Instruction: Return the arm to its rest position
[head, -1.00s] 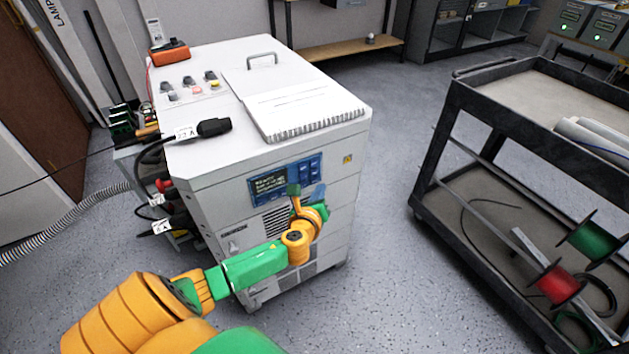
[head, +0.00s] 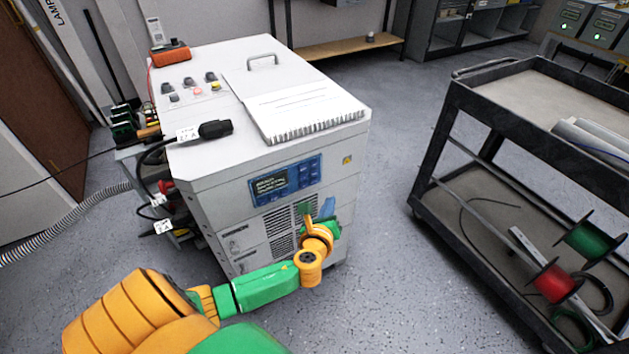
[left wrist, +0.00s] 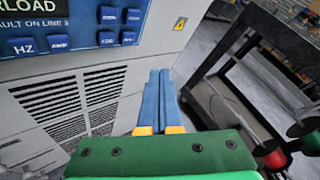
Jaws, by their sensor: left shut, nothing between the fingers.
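My left arm comes in from the lower left in the head view, with orange and green links. My left gripper (head: 328,207) is in front of the lower front face of the white cabinet (head: 215,190), below its blue display panel (head: 285,181). In the left wrist view the two blue fingers (left wrist: 159,100) lie together, shut and empty. They point along the cabinet's front near its right edge, with the vent slots (left wrist: 70,105) to their left. I cannot tell the exact gap to the cabinet. My right gripper is not in view.
A black cart (head: 428,160) with wire spools stands to the right, with open floor (head: 385,270) between it and the cabinet. A notebook (head: 305,108) and a black connector (head: 215,129) lie on the cabinet top. Cables and a grey corrugated hose (head: 70,220) are at left.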

